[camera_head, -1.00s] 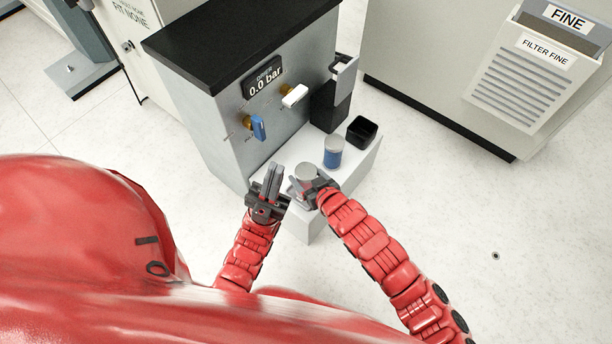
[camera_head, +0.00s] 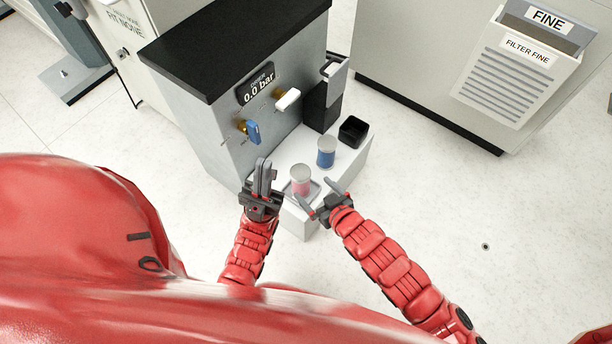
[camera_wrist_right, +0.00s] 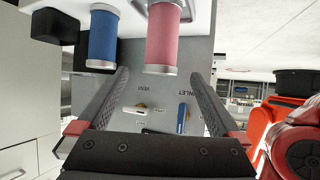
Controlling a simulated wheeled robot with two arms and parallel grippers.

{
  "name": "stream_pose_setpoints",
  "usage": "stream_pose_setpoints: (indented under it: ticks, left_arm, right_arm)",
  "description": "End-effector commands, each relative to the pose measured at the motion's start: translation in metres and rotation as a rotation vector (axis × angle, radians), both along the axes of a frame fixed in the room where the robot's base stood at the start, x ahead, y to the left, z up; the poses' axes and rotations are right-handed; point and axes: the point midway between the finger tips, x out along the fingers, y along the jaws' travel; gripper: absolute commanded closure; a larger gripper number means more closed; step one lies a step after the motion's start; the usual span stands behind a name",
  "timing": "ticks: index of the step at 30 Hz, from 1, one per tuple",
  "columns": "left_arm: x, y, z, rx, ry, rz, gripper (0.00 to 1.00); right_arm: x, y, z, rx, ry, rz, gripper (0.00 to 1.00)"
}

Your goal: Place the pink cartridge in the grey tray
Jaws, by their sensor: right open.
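The pink cartridge (camera_head: 300,182), with light grey end caps, stands upright on the grey tray (camera_head: 315,189) at the front of the white ledge. It also shows in the right wrist view (camera_wrist_right: 164,38), ahead of the fingers and apart from them. My right gripper (camera_head: 322,197) is open and empty, just to the right of the cartridge. My left gripper (camera_head: 263,176) is to the left of the cartridge, its fingers pointing up and close together; I see nothing between them.
A blue cartridge (camera_head: 326,153) stands behind the pink one on the white ledge (camera_head: 290,222). A black open box (camera_head: 353,131) is at the back right. The machine panel with blue (camera_head: 253,132) and white (camera_head: 288,99) valve handles rises on the left.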

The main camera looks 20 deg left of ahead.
Motion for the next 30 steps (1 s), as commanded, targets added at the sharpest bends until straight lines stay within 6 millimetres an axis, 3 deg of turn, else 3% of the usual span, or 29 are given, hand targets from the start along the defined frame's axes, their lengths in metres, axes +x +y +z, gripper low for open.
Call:
stream_pose_setpoints:
  ticks: [3, 9, 15, 18, 22, 25, 27, 30]
  left_arm:
    - [0.002, 0.000, 0.011, -0.011, 0.009, -0.001, 1.00]
    - [0.003, 0.000, 0.013, -0.021, 0.018, -0.002, 1.00]
    - [0.003, 0.000, 0.012, -0.021, 0.018, -0.002, 1.00]
    - [0.003, 0.000, 0.012, -0.021, 0.018, -0.002, 1.00]
    - [0.003, 0.000, 0.012, -0.021, 0.018, -0.002, 1.00]
    - [0.003, 0.000, 0.012, -0.021, 0.018, -0.002, 1.00]
    - [0.003, 0.000, 0.012, -0.020, 0.018, -0.003, 1.00]
    - [0.003, 0.000, 0.012, -0.020, 0.018, -0.003, 1.00]
  right_arm:
    - [-0.012, -0.013, 0.012, 0.000, 0.002, -0.001, 0.00]
    - [-0.019, -0.020, 0.016, 0.002, -0.001, 0.001, 0.00]
    - [-0.019, -0.020, 0.016, 0.005, -0.002, 0.000, 0.00]
    - [-0.007, -0.023, 0.027, 0.050, -0.039, -0.021, 0.00]
    - [0.030, -0.043, 0.073, 0.212, -0.205, -0.098, 0.00]
    - [0.057, -0.079, 0.128, 0.372, -0.429, -0.183, 0.00]
    - [0.064, -0.112, 0.166, 0.466, -0.608, -0.241, 0.00]
    - [0.054, -0.159, 0.213, 0.570, -0.874, -0.312, 0.00]
